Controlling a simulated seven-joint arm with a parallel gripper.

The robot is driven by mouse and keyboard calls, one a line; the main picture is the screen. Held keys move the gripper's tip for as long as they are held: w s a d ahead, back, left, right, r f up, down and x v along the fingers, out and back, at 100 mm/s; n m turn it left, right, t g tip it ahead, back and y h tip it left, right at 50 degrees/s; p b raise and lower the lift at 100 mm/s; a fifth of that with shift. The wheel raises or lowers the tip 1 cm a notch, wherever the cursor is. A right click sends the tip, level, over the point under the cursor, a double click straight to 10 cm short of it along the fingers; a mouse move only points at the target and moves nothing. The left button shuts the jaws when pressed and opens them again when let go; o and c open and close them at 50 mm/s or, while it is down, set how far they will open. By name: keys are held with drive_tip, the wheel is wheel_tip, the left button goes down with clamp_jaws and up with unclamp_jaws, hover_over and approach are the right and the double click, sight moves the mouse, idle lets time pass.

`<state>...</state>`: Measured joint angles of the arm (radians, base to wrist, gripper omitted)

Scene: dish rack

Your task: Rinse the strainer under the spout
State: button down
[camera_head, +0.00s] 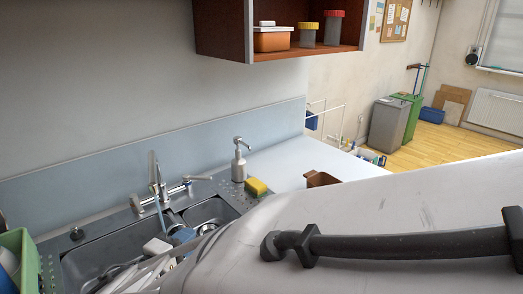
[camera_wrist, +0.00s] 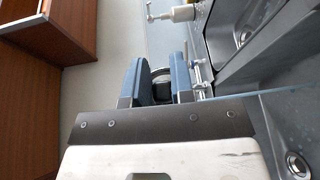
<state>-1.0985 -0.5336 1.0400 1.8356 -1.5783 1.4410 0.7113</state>
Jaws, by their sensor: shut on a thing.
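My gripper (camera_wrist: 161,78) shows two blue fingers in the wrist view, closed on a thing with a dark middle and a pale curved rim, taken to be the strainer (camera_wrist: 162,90). Most of it is hidden between the fingers.
A soap dispenser (camera_head: 239,160) and a yellow-green sponge (camera_head: 256,187) stand right of the faucet. A green rack (camera_head: 20,262) is at the left edge. A wall cabinet (camera_head: 224,31) hangs above. The white counter (camera_head: 300,162) right of the sink is largely clear.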

drive_tip(key=shift+s+d+r, duration=0.6)
drive_tip(key=shift+s+d, duration=0.1)
drive_tip(key=shift+s, duration=0.05)
drive_tip(key=shift+w, duration=0.1)
drive_tip(key=w+d+r+n+y, duration=0.1)
drive_tip(key=w+d+r, duration=0.3)
drive_tip(key=w, duration=0.7)
drive_tip(key=w+d+r+t+y, duration=0.1)
drive_tip(key=w+d+r, duration=0.3)
drive_tip(key=w, duration=0.7)
drive_tip(key=w+d+r+n+y, duration=0.1)
drive_tip(key=w+d+r, duration=0.1)
drive_tip(key=w+r, duration=0.65)
drive_tip(key=w+d+r+y, duration=0.1)
drive_tip(key=w+d+r, duration=0.3)
drive_tip(key=d, duration=0.5)
drive_tip(key=w+d+r+n+y, duration=0.1)
drive_tip(key=w+d+r, duration=0.4)
drive_tip(key=d, duration=0.4)
drive_tip(key=w+d+r+n+y, duration=0.1)
drive_tip(key=w+d+r, duration=0.4)
drive_tip(key=d, duration=0.5)
drive_tip(key=shift+w, duration=1.1)
